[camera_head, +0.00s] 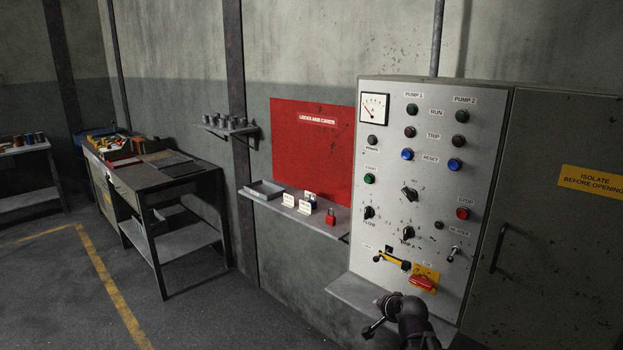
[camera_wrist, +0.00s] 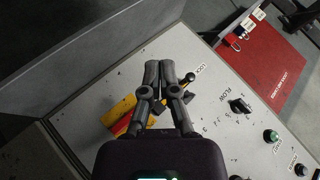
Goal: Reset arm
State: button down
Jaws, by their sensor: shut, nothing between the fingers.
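My gripper (camera_wrist: 166,68) is shut in the wrist view, its two dark fingers together with nothing between them. It appears in front of the grey control panel (camera_wrist: 215,135). The yellow-backed red switch (camera_wrist: 121,124) lies just left of the fingers in that view, partly covered by them. A small black knob by the LOCK label (camera_wrist: 190,77) is just right of the fingertips. In the head view, a dark part of my arm (camera_head: 411,320) shows at the bottom, below the panel's red handle (camera_head: 423,283). I cannot tell the finger gap there.
The panel carries several lamps, knobs and a gauge (camera_head: 374,107). A grey ledge (camera_head: 350,292) juts out below it. To its left, a shelf (camera_head: 274,206) holds cards and a red padlock (camera_head: 331,217) under a red board (camera_head: 311,155). A workbench (camera_head: 140,177) stands further left; floor between is clear.

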jog(key=s+a+f+n+g+h+p, duration=0.1)
jog(key=s+n+g, duration=0.3)
jog(key=s, duration=0.4)
jog(key=s+a+f+n+g+h+p, duration=0.1)
jog(key=s+f+n+g, duration=0.3)
jog(key=s, duration=0.5)
jog(key=shift+n+g+h, duration=0.3)
jog(key=shift+g, duration=0.8)
